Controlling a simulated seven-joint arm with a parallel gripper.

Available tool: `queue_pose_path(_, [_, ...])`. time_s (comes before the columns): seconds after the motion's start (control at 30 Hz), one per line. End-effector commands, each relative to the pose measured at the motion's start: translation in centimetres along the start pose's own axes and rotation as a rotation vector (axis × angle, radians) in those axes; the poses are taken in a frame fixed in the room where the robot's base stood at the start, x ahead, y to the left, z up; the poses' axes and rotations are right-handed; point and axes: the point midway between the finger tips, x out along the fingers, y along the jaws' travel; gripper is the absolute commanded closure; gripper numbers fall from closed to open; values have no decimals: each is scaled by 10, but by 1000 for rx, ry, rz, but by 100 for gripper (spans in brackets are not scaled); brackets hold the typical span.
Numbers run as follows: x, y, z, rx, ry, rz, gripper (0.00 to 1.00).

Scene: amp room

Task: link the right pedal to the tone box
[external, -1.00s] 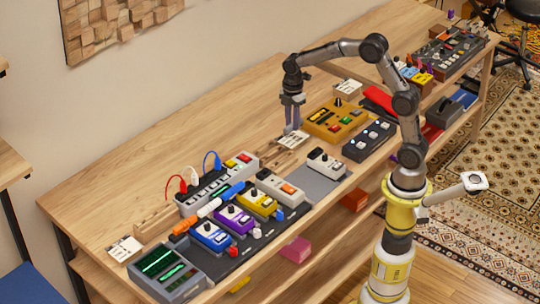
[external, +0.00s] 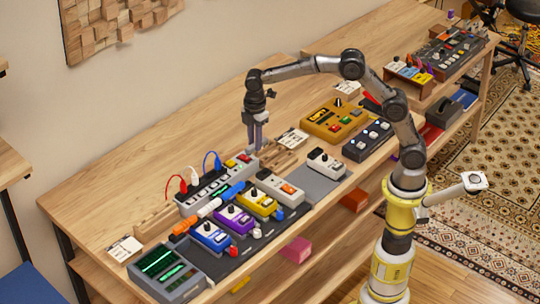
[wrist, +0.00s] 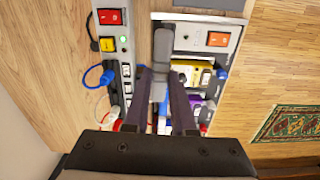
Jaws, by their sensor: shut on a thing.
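My gripper (external: 255,147) is above the right end of the power strip; in the wrist view its fingers (wrist: 160,82) are closed on a grey elongated piece (wrist: 162,48), perhaps a link or plug. The yellow pedal (external: 258,203), the rightmost of the coloured pedals, also shows partly hidden in the wrist view (wrist: 190,72). Right beside it is a pale grey box with an orange switch (external: 277,186), possibly the tone box, seen in the wrist view (wrist: 191,38) too. The held piece appears apart from both. Purple (external: 234,219) and blue (external: 211,237) pedals stand to the left.
The power strip (external: 217,184) with red, white and blue cords lies behind the pedals. A wooden rack (external: 283,154) and a white pedal (external: 326,163) are to the right. A screened grey unit (external: 167,275) stands at the front left. The back of the bench is clear.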

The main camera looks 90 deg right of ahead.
Motion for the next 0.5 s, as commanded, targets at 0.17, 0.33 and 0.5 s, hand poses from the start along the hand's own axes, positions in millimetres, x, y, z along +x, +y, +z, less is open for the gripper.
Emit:
queue_pose_path(0.17, [8, -12, -18, -45, -7, -10, 100])
queue_pose_path(0.33, [15, -14, -20, -51, -9, -12, 100])
queue_pose_path(0.5, [28, -14, -19, -50, -9, -12, 100])
